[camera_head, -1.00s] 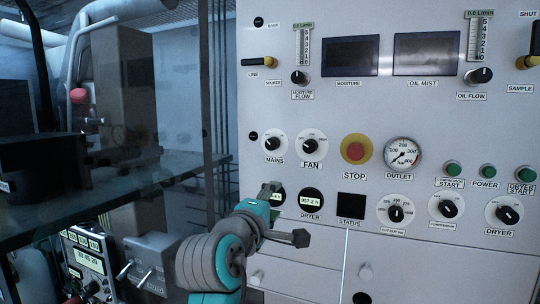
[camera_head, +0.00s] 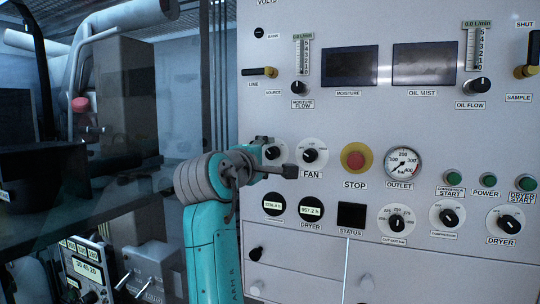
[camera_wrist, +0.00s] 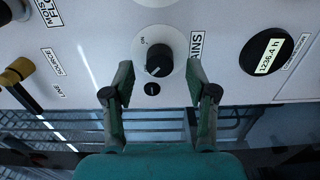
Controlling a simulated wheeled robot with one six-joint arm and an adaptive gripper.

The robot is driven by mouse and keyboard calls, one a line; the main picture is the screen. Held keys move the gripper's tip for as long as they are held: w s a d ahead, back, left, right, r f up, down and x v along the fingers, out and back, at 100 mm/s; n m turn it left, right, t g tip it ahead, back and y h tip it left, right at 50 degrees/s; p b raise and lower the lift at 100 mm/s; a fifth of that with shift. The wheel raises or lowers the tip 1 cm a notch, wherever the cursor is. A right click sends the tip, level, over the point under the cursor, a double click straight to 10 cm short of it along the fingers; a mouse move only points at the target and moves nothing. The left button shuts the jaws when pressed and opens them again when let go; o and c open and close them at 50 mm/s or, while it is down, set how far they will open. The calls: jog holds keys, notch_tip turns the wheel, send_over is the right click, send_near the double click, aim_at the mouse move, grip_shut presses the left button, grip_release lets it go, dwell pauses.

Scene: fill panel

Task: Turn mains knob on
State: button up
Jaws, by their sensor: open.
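The mains knob (camera_wrist: 159,60) is a black rotary knob with a white pointer mark on a white dial, beside the partly hidden label "MAINS". In the wrist view it sits at the upper middle, just beyond and between my open fingertips. My gripper (camera_wrist: 160,90) is open and empty, with one finger on each side of the knob; I see no contact. In the head view the mains knob (camera_head: 272,153) is partly covered by my gripper (camera_head: 268,150), which is in front of the panel there.
The fan knob (camera_head: 310,155) is close to the right, then the red stop button (camera_head: 355,159) and outlet gauge (camera_head: 403,162). Round meters (camera_head: 311,208) are below. A yellow-handled valve (camera_head: 260,72) sticks out above.

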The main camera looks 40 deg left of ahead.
aim_at(272, 153)
jog(key=shift+x, duration=1.25)
grip_shut()
